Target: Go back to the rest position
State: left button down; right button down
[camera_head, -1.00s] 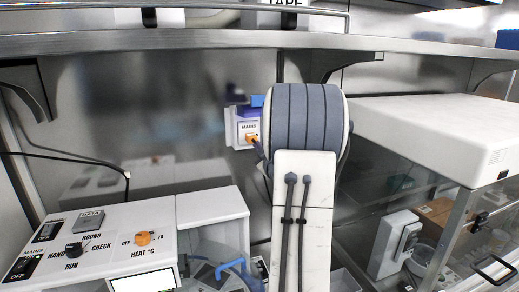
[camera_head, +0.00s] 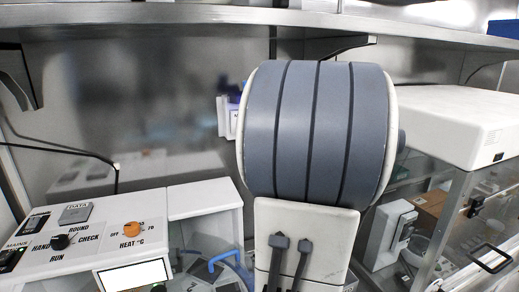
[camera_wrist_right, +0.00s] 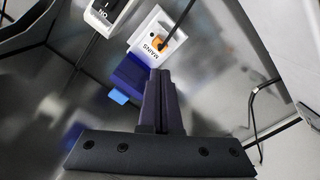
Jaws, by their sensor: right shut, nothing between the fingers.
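My right arm fills the middle of the head view, with a large grey ribbed joint and a white link below it. It hides much of the bench behind. My right gripper (camera_wrist_right: 162,100) shows in the right wrist view, with its two dark fingers together and nothing between them. It points toward a white MAINS switch box (camera_wrist_right: 158,38) with an orange knob on the steel wall. The gripper itself is hidden in the head view. My left gripper is in neither view.
A white control panel (camera_head: 95,240) with an orange heat knob (camera_head: 132,228) stands at left. A glass-fronted cabinet with a white top (camera_head: 440,120) stands at right. A steel shelf (camera_head: 190,22) runs across above. A blue handle (camera_head: 228,260) shows left of my arm.

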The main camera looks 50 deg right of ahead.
jog(key=shift+v, duration=0.95)
jog(key=w+a+f+g+y+b, duration=0.1)
jog(key=w+a+f+g+y, duration=0.1)
jog(key=w+a+f, duration=0.4)
jog(key=w+a+f+g+y+b, duration=0.1)
jog(key=w+a+f+y, duration=0.2)
jog(key=a, duration=0.6)
jog(key=s+a+f+n+g+y+b, duration=0.1)
jog(key=a+f+g, duration=0.1)
jog(key=a+f, duration=0.35)
jog(key=s+a+f+g+y, duration=0.1)
jog(key=a+f+g+y, duration=0.15)
jog(key=a, duration=0.65)
jog(key=s+a+f+n+g+b, duration=0.1)
jog(key=s+a+f+g, duration=0.3)
jog(key=s+a, duration=0.4)
jog(key=s+a+f+n+g+y+b, duration=0.1)
jog(key=s+a+f+n+g, duration=0.2)
jog(key=s+a, duration=0.6)
jog(key=s+f+g, duration=0.1)
jog(key=s, duration=0.4)
jog(key=shift+f, duration=0.15)
